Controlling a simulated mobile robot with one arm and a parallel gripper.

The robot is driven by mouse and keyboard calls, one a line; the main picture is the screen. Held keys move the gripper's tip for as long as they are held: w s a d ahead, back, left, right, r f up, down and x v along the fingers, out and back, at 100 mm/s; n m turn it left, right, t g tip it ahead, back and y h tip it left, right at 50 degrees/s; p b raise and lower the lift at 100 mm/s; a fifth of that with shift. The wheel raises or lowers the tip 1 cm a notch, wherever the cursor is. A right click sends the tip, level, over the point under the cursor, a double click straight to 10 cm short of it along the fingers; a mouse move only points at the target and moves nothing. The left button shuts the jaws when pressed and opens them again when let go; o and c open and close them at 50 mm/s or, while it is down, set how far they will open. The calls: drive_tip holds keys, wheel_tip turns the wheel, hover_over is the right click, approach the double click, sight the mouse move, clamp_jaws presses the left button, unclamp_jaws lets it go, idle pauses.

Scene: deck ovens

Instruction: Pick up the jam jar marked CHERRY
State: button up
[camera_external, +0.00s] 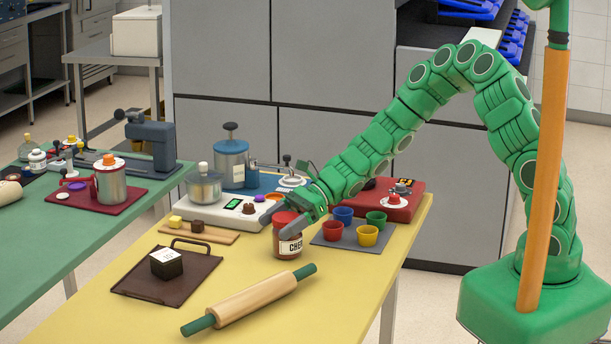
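The jam jar (286,248) stands upright on the yellow table, with a red lid and dark red contents. Its pale label shows "CHER"; the rest of the word is out of sight. My gripper (291,226) is at the jar's upper part, coming in from the right. One grey finger crosses the front of the jar just below the lid.
A grey mat (322,239) with several coloured cups lies just right of the jar. A white scale (228,214) stands behind left. A rolling pin (250,300) and a dark tray (140,283) with a black block (166,266) lie in front. The front right of the yellow table is clear.

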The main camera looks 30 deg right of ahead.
drive_tip(key=c, duration=1.1)
